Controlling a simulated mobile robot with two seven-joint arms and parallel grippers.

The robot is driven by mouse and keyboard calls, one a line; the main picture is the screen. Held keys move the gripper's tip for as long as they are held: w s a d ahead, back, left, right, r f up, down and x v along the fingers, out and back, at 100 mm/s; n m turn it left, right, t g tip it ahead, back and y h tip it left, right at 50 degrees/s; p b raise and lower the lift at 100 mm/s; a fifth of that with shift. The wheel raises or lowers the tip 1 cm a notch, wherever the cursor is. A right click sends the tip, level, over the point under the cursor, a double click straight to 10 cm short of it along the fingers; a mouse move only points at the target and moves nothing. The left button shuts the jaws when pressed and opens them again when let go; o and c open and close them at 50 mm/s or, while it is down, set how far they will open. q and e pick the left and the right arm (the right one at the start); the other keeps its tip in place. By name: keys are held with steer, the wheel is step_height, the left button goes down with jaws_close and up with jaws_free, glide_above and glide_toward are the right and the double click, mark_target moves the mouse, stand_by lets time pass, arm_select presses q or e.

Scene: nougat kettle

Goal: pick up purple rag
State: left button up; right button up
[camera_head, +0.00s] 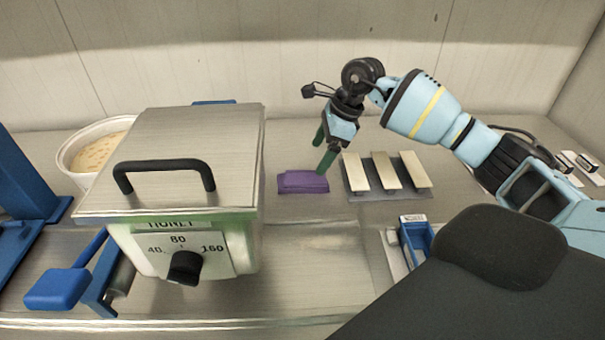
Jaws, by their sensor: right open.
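The purple rag (302,183) lies folded and flat on the steel worktop, to the right of the kettle. My right gripper (323,150) reaches in from the right with green fingers pointing down. Its fingers are apart with nothing seen between them. One fingertip is just above or at the back right edge of the rag; I cannot tell whether it touches. My left gripper is not in view.
A large lidded kettle (190,150) with a black handle and dial stands left of the rag. A rack with pale bars (388,172) is close on the right. A white tub (72,160), a blue pedal-like lever (58,289) and a blue holder (415,240) stand farther out.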

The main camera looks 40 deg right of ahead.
mark_target(305, 178)
steer(key=shift+s+a+f, duration=0.1)
steer(key=shift+a, duration=0.05)
steer(key=shift+x, duration=0.85)
steer(key=shift+a+f, duration=0.1)
steer(key=shift+f, duration=0.2)
steer(key=shift+a+f, duration=0.15)
steer(key=shift+f, duration=0.1)
steer(key=x, duration=0.4)
steer(key=shift+w+a+f+p, duration=0.15)
steer(key=shift+w+f+p, duration=0.1)
steer(key=shift+p, duration=0.15)
steer(key=c, duration=1.1)
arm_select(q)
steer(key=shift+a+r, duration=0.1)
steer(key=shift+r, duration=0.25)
arm_select(e)
steer(key=shift+r, duration=0.1)
steer(key=shift+c, duration=0.3)
